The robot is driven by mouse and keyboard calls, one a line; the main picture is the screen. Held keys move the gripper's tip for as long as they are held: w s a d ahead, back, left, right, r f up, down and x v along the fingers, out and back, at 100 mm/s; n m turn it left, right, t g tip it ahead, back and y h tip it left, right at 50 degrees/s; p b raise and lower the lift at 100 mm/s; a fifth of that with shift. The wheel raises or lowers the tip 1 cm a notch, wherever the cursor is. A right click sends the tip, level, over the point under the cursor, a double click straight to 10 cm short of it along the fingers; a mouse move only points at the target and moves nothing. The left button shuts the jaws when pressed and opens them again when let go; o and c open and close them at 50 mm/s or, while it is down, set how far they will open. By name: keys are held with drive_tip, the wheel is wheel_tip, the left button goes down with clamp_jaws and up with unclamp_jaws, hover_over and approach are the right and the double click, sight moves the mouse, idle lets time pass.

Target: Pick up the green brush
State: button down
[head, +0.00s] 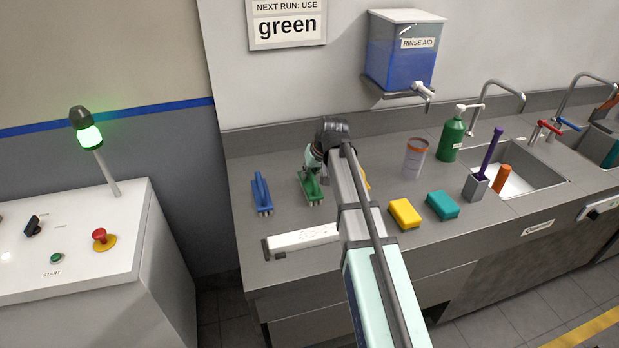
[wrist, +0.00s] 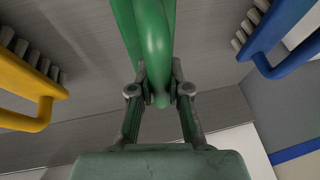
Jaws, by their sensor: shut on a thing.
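The green brush (head: 309,187) is on the grey counter, between a blue brush (head: 261,194) and a yellow brush that is mostly hidden behind my arm in the head view. My gripper (head: 314,160) is over the green brush. In the wrist view my gripper (wrist: 160,92) has its two fingers closed on either side of the green brush's handle (wrist: 155,40). The blue brush (wrist: 278,38) is at the right and the yellow brush (wrist: 25,85) at the left there, both apart from the fingers. I cannot tell whether the green brush's bristles touch the counter.
A white power strip (head: 300,239) lies near the counter's front edge. Yellow (head: 405,214) and teal (head: 442,206) sponges, a tub (head: 415,157) and a green bottle (head: 451,137) stand right of my arm. A sign (head: 287,22) reads "green".

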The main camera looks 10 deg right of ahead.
wheel_tip(320, 180, up, 20)
drive_tip(key=b, duration=0.3)
drive_tip(key=shift+b, duration=0.4)
drive_tip(key=shift+r, duration=0.1)
